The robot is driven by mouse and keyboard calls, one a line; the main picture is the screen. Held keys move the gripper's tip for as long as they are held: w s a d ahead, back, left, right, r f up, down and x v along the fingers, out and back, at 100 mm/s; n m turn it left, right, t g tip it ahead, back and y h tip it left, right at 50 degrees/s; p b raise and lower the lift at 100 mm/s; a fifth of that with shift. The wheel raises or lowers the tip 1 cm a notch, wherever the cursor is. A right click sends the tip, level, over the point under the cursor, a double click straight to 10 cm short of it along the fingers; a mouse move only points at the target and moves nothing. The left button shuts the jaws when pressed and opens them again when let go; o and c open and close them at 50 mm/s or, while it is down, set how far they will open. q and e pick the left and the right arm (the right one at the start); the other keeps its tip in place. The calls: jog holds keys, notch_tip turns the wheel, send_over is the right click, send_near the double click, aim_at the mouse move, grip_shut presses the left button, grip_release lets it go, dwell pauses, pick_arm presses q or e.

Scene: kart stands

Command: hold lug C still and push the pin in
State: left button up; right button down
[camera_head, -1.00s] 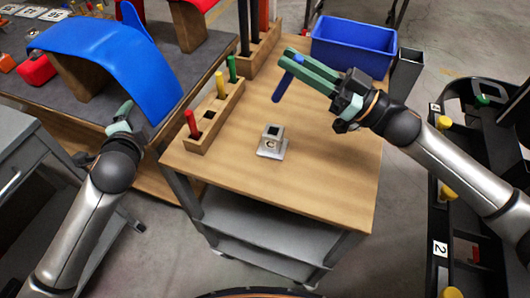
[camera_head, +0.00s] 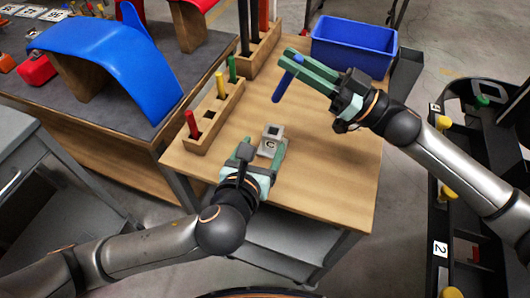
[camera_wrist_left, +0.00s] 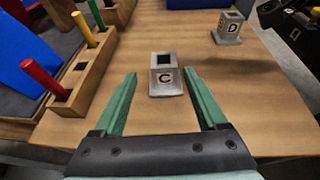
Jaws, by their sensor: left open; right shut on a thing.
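Lug C (camera_head: 273,133) is a small grey block with a square socket on a flat base, standing upright on the wooden table top (camera_head: 330,175). It also shows in the left wrist view (camera_wrist_left: 165,78), with its letter facing the camera. My left gripper (camera_head: 262,150) is open, its green fingers on either side of the lug in the wrist view, with gaps visible there. My right gripper (camera_head: 292,62) is shut on a blue pin (camera_head: 281,88), which hangs tilted above the table, apart from the lug.
A wooden rack (camera_head: 213,122) with red, yellow and green pins stands to the left. Lug D (camera_wrist_left: 228,28) stands farther back right in the wrist view. A blue bin (camera_head: 353,45) sits at the table's back. A workbench with a blue curved panel (camera_head: 110,55) is at left.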

aim_at(277, 134)
pick_arm(q)
jog(key=shift+s+d+f, duration=0.3)
jog(key=shift+s+d, duration=0.05)
jog(key=shift+w+d+f, duration=0.1)
jog(key=shift+f, duration=0.1)
jog(key=x, duration=1.1)
jog(key=shift+w+d+f, duration=0.1)
jog(key=shift+w+f, duration=0.05)
jog(key=shift+f, duration=0.05)
jog(key=shift+c, duration=0.2)
grip_shut()
pick_arm(e)
jog(key=shift+a+f, duration=0.15)
jog(key=shift+a, duration=0.25)
jog(key=f+h, duration=0.1)
jog(key=a+f+m+h, duration=0.1)
jog(key=w+a+f+t+h, duration=0.1)
jog(key=f+h, duration=0.1)
jog(key=shift+m, duration=0.4)
jog(key=shift+f+h, duration=0.5)
